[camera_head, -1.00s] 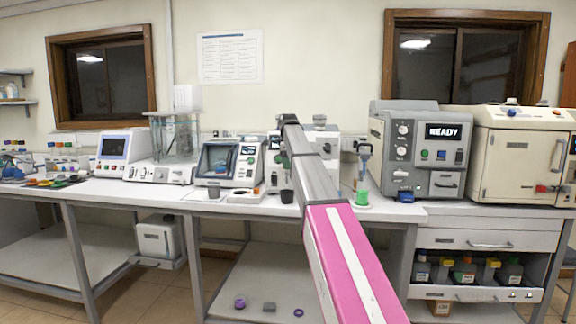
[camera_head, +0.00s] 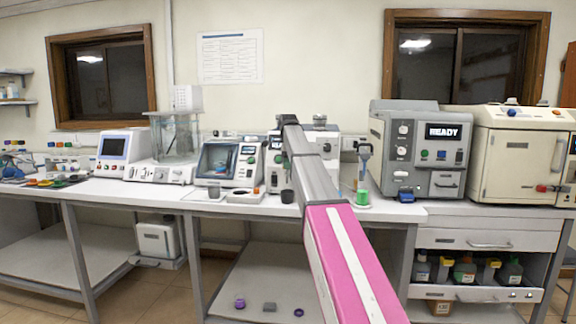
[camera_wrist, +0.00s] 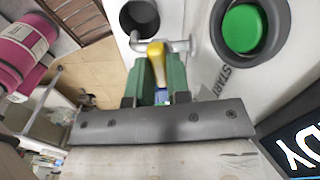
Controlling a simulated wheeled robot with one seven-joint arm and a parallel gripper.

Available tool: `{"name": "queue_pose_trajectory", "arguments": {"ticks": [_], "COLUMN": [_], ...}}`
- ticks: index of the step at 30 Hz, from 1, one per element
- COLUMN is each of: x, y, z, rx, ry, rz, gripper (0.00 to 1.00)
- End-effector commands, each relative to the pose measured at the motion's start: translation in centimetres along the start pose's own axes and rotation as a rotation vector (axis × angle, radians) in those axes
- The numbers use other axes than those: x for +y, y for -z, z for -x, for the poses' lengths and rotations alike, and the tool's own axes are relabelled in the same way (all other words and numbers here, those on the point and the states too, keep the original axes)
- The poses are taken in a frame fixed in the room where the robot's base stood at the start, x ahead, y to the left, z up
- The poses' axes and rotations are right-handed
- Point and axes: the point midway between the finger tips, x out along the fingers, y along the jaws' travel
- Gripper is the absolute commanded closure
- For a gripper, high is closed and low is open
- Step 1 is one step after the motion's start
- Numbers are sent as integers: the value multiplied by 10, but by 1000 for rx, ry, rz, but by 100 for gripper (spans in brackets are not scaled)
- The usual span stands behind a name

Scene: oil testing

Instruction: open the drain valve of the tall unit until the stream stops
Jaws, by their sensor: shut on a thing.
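The drain valve shows in the wrist view as a metal spigot with a yellow lever (camera_wrist: 155,51). The green fingers of my gripper (camera_wrist: 159,70) are shut on the lever, one on each side. A dark round cup or opening (camera_wrist: 139,18) lies beside the spigot. The white face of the unit (camera_wrist: 205,52) carries a green START button (camera_wrist: 243,28). In the head view the unit (camera_head: 320,143) is partly hidden behind my arm, and my gripper and the valve are hidden. I cannot make out a stream in either view.
A grey instrument (camera_head: 420,150) reading READY and a beige oven-like unit (camera_head: 520,155) stand to the right. A small vessel of green liquid (camera_head: 362,197) is on the bench (camera_head: 225,207) near the arm. A black cup (camera_head: 287,196) stands left of the arm.

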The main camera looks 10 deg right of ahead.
Motion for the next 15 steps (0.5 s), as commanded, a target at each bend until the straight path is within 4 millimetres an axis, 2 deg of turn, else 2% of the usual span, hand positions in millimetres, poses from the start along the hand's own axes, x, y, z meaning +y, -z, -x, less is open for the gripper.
{"name": "queue_pose_trajectory", "arguments": {"ticks": [15], "x": [0], "y": [0], "z": [0], "rx": [0], "ry": [0], "rz": [463], "gripper": [100]}}
